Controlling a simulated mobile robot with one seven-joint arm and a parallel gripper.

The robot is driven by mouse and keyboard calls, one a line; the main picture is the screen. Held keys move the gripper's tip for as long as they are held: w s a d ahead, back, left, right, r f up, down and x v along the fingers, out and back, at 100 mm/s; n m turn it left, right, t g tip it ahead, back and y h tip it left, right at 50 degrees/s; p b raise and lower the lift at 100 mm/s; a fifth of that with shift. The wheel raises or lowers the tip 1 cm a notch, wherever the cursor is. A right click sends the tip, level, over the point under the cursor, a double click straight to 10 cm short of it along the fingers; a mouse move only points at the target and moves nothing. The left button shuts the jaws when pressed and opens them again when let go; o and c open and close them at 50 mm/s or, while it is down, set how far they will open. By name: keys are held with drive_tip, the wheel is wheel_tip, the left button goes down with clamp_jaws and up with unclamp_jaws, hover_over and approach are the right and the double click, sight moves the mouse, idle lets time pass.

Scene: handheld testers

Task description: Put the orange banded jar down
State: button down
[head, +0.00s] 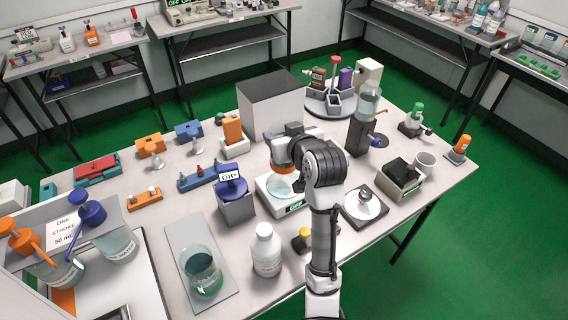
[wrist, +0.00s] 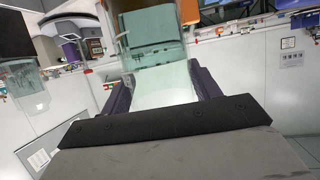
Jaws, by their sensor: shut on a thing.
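The orange banded jar (head: 284,167) is in the middle of the bench in the head view, directly below my gripper (head: 287,148). It is mostly hidden by my gripper and arm; an orange band and clear glass show. In the wrist view the jar (wrist: 158,60), pale teal, stands between the two dark fingers of my gripper (wrist: 163,88), which is shut on it. Below the jar is a white scale (head: 297,208) with a green OFF display. I cannot tell whether the jar's base touches its plate.
A grey box with a blue knob and DIP sign (head: 236,205) stands to the left. A large grey-white box (head: 270,108) stands behind. A white bottle (head: 266,252) is in front.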

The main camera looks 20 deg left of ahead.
drive_tip(key=shift+f+b, duration=2.55)
drive_tip(key=shift+f, duration=0.75)
drive_tip(key=shift+r, duration=0.1)
drive_tip(key=c, duration=0.8)
unclamp_jaws()
drive_tip(key=shift+f, duration=0.25)
drive_tip(key=o, duration=0.4)
drive_tip(key=shift+o, duration=0.2)
drive_tip(key=shift+r, duration=0.1)
